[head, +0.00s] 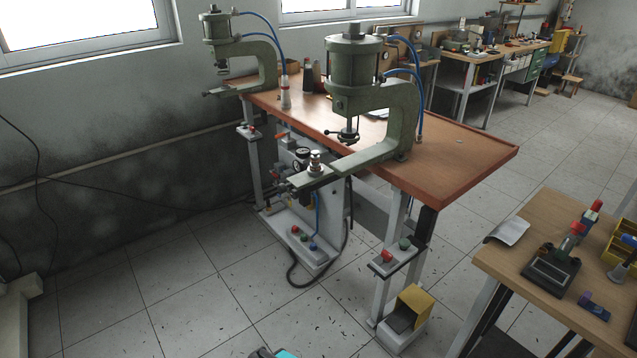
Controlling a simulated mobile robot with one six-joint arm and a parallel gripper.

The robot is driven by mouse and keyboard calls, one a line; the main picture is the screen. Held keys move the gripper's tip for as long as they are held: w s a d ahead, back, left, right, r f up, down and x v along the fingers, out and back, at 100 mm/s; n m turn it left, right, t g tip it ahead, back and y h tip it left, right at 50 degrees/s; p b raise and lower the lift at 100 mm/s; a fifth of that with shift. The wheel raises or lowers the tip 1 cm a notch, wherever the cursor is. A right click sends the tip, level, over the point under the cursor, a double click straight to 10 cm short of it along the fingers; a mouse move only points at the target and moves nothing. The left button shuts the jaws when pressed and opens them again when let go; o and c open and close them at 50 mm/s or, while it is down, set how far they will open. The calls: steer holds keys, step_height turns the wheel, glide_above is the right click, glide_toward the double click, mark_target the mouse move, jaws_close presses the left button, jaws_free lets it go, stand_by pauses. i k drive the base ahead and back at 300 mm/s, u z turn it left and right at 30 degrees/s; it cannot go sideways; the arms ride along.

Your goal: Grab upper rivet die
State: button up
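Two green pneumatic presses stand on a red-brown table (455,150) in the head view. The near press (355,75) has a C-shaped frame, and a ram (349,128) with a dark crosspiece hangs from its head. A small silvery lower tool (315,160) stands upright on its lower arm, below and apart from the ram. The far press (225,45) is at the upper left. I cannot tell for sure which part is the upper rivet die; it may be at the ram or among the small tools at right.
A yellow foot pedal (415,303) stands on the floor. Tiled floor is free in front of the presses.

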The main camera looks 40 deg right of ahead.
mark_target(315, 157)
steer(key=z, duration=0.75)
steer(key=k, duration=0.95)
steer(key=u, duration=0.05)
steer(key=i, duration=0.9)
steer(key=z, duration=0.05)
